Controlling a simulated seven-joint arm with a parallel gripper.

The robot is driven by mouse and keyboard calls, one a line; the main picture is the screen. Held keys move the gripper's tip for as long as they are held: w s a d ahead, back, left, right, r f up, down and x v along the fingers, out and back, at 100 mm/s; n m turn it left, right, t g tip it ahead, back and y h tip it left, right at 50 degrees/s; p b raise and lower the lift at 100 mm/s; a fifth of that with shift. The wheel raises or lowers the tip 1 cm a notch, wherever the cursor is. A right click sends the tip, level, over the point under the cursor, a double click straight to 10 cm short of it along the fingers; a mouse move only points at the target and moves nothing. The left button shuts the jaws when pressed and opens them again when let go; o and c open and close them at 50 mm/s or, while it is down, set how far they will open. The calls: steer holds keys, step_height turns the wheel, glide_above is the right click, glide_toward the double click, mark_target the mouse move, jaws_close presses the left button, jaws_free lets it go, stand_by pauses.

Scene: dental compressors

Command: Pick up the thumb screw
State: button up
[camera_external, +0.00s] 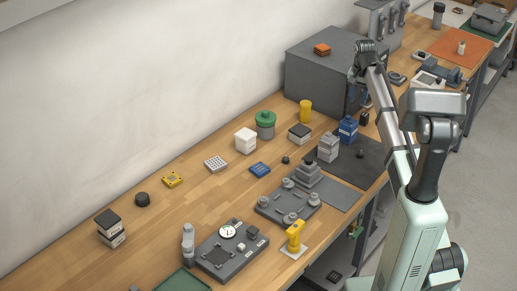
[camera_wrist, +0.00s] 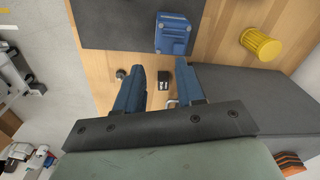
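I cannot say for sure which small part is the thumb screw. A small grey knob-like part (camera_wrist: 121,73), possibly the thumb screw, lies at the wood's edge just outside the left finger in the wrist view. A small black block (camera_wrist: 163,84) shows between the fingers, on the wood below. A pale small part (camera_wrist: 172,103) is partly hidden near the right finger. My gripper (camera_wrist: 161,68) is open, with nothing held between its blue fingers. In the external view the end of my arm is raised beside the grey cabinet, and its fingers are hard to make out.
A blue box (camera_wrist: 173,35) and a yellow ribbed cup (camera_wrist: 261,46) stand beyond the fingertips. The large grey cabinet (camera_external: 318,78) rises close to my gripper. A dark mat (camera_external: 350,160) lies on the bench. Bare wood (camera_external: 190,212) is free toward the left.

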steer(key=s+f+m, duration=0.3)
steer(key=s, duration=0.5)
steer(key=m, duration=0.2)
glide_above(360, 152)
steer(key=shift+g, duration=0.3)
steer(key=f, duration=0.8)
steer(key=shift+w+d+f, duration=0.1)
steer(key=shift+w+d, duration=0.05)
steer(key=shift+w, duration=0.1)
steer(key=shift+s+f, duration=0.15)
steer(key=shift+f, duration=1.15)
steer(key=shift+s+f, duration=0.1)
steer(key=shift+f, duration=1.2)
steer(key=shift+c, duration=0.5)
jaws_close()
